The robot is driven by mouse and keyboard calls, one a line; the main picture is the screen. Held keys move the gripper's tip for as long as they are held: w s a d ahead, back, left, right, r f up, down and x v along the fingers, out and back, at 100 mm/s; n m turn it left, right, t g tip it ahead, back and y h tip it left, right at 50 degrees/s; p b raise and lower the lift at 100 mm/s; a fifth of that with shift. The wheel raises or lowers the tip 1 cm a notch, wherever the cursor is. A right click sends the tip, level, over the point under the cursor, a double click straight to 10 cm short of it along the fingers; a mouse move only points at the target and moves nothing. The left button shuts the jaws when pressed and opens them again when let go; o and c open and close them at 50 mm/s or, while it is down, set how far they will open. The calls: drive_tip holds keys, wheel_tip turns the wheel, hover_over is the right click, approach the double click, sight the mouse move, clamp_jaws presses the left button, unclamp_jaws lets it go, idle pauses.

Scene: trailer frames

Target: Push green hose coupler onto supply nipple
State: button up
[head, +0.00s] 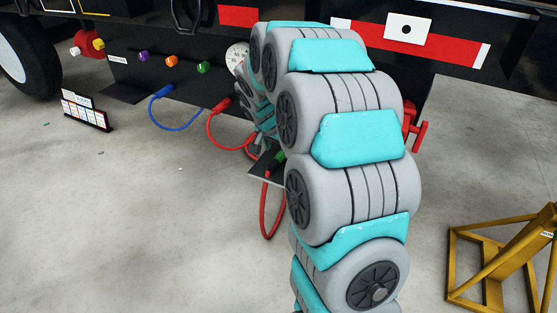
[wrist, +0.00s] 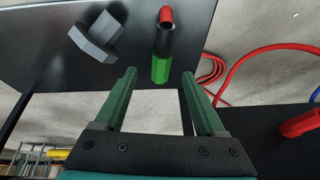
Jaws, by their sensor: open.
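The green hose coupler (wrist: 161,70) lies on a dark shelf plate (wrist: 50,55) in the wrist view, with a black sleeve and a red piece at its far end. It also shows in the head view (head: 279,157), partly hidden by my arm. My gripper (wrist: 159,76) is open, its two green fingers apart. The coupler appears between and just beyond the fingertips; I cannot tell whether they touch it. In the head view my gripper is hidden behind my arm. I cannot make out the supply nipple for certain; a green fitting (head: 204,67) sits on the trailer's black panel.
A grey angular block (wrist: 97,37) sits on the shelf left of the coupler. Red hose (head: 266,210) hangs below the shelf, and a blue hose (head: 176,128) loops from the panel. A yellow stand (head: 505,255) is at right. The floor at front left is clear.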

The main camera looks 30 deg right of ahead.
sight(278, 157)
drive_tip(key=shift+f, duration=0.1)
drive_tip(key=x, duration=0.5)
drive_tip(key=shift+w, duration=0.1)
drive_tip(key=shift+c, duration=0.3)
clamp_jaws()
